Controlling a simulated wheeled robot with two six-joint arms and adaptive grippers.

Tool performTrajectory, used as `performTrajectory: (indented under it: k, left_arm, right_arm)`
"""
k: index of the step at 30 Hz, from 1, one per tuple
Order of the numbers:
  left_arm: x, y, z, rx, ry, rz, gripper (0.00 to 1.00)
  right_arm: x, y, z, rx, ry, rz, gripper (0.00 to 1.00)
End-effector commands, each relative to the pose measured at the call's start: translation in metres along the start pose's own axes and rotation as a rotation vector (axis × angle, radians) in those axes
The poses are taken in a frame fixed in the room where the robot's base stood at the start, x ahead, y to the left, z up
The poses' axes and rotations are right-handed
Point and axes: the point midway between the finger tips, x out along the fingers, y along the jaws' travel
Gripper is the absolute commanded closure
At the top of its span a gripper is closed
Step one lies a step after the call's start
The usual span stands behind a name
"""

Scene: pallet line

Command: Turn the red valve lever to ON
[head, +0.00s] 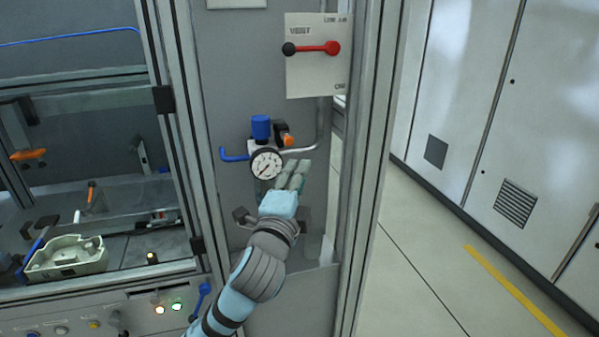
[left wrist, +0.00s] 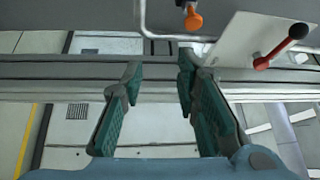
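The red valve lever (head: 312,48) is on a pale plate (head: 318,80) high on the grey panel. It lies level, its red hub at the right and its black knob at the left, below the word VENT. Small lettering at the plate's lower right seems to read ON. The lever also shows at the upper right of the left wrist view (left wrist: 278,49). My left gripper (head: 298,172) is below the plate, beside the gauge and apart from the lever. In the left wrist view its fingers (left wrist: 160,68) are spread with nothing between them. My right gripper is not in view.
A round gauge (head: 266,164) with a blue-capped regulator (head: 261,127), an orange knob (head: 288,140) and a bent pipe (head: 308,146) sits just above my left gripper. A metal frame post (head: 366,150) borders the panel. Open floor (head: 430,240) lies at the right.

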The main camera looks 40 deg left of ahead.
Motion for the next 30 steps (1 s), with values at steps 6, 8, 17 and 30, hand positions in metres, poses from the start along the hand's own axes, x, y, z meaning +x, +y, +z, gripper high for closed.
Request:
performTrajectory:
  k: [6,8,17,30]
  left_arm:
    - [0.004,-0.149,0.005,0.329,-0.088,-0.413,0.71]
    - [0.007,-0.159,0.006,0.349,-0.097,-0.435,0.71]
    - [0.072,-0.191,0.007,0.348,-0.098,-0.431,0.71]
    - [0.132,-0.215,0.007,0.346,-0.094,-0.430,0.71]
  right_arm:
    - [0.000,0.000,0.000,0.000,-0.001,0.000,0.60]
    - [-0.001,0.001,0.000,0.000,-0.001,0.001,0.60]
    - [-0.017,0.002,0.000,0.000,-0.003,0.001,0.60]
    - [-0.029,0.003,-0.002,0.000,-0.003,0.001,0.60]
